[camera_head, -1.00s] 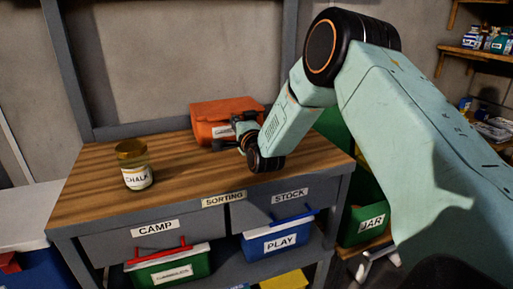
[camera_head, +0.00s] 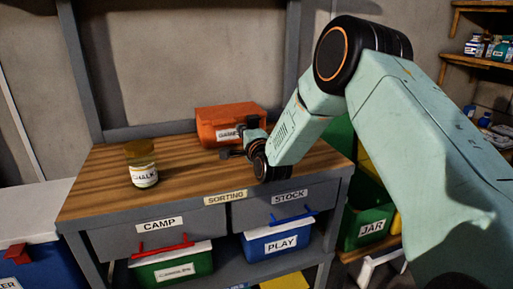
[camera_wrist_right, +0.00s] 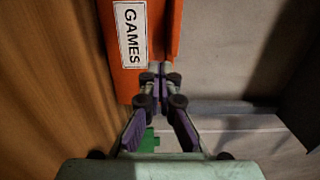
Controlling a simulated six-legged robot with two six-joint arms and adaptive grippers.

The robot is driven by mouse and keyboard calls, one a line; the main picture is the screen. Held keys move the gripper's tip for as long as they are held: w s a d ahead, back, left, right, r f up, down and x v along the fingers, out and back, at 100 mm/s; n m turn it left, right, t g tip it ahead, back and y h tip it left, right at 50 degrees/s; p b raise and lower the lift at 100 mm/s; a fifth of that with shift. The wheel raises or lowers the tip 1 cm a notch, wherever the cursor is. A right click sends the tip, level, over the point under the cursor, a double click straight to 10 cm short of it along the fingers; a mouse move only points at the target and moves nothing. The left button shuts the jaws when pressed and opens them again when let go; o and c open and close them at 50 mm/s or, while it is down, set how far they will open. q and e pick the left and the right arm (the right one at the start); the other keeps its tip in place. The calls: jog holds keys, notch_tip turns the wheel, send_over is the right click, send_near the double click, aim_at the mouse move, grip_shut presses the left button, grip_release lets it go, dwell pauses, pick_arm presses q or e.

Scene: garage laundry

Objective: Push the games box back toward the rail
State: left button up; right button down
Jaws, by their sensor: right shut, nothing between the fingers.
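The orange games box (camera_head: 212,126) stands at the back of the wooden worktop, close in front of the grey rail (camera_head: 160,129). Its white GAMES label (camera_wrist_right: 130,35) is readable in the right wrist view. My right gripper (camera_head: 229,153) is in front of the box, low over the worktop. It is shut and empty. In the wrist view its closed fingertips (camera_wrist_right: 157,72) are at the box's edge; I cannot tell whether they touch. Its wrist hides part of the box's right side in the head view. My left gripper is not in view.
A chalk jar (camera_head: 142,166) stands at the left of the worktop (camera_head: 195,178). The worktop between jar and box is clear. Labelled drawers and bins, including the PLAY bin (camera_head: 281,243), are below. A green JAR bin (camera_head: 372,226) is at the right.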

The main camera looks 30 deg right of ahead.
jog(key=p+v, duration=0.1)
jog(key=v, duration=0.9)
jog(key=shift+r, duration=0.15)
